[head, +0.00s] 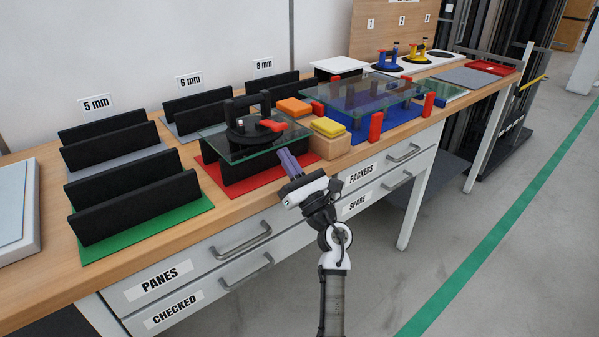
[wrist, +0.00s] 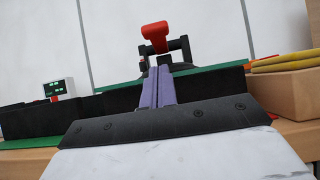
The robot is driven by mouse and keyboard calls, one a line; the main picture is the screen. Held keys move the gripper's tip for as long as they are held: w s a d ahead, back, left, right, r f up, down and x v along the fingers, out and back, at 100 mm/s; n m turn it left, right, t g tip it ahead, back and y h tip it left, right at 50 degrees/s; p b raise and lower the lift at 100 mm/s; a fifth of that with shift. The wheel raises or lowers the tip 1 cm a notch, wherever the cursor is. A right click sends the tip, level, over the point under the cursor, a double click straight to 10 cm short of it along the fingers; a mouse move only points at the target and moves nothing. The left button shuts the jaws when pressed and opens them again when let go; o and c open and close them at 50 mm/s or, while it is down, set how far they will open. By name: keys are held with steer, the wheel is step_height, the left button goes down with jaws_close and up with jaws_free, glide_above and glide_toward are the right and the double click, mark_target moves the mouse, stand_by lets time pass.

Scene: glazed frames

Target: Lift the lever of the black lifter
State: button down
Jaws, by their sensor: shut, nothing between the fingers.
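The black lifter (head: 252,127) stands on a glass pane (head: 222,146) in the head view, its black handle arching over a round base. Its lever (head: 272,125) has a red end that points toward my side. In the wrist view the red lever (wrist: 155,36) rises in front of the black handle (wrist: 184,46), just above and beyond my fingertips. My gripper (head: 289,163) is shut and empty, at the near edge of the pane below the lever. Its purple fingers (wrist: 159,87) lie together in the wrist view. Whether they touch the lever cannot be told.
The pane rests on black racks over a red mat (head: 217,176). Yellow pads (head: 328,127) lie on a wooden block (head: 331,146) close to the right. Another glass pane (head: 362,94) stands beyond on red posts. Black racks on a green mat (head: 150,232) stand left.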

mark_target(272, 125)
steer(key=shift+w+a+r+p, duration=0.1)
steer(key=shift+r+p, duration=0.3)
steer(key=shift+r, duration=0.55)
steer(key=shift+w+a+r+p, duration=0.1)
steer(key=shift+r+p, duration=0.3)
steer(key=shift+r, duration=0.55)
steer(key=shift+d+r, duration=0.1)
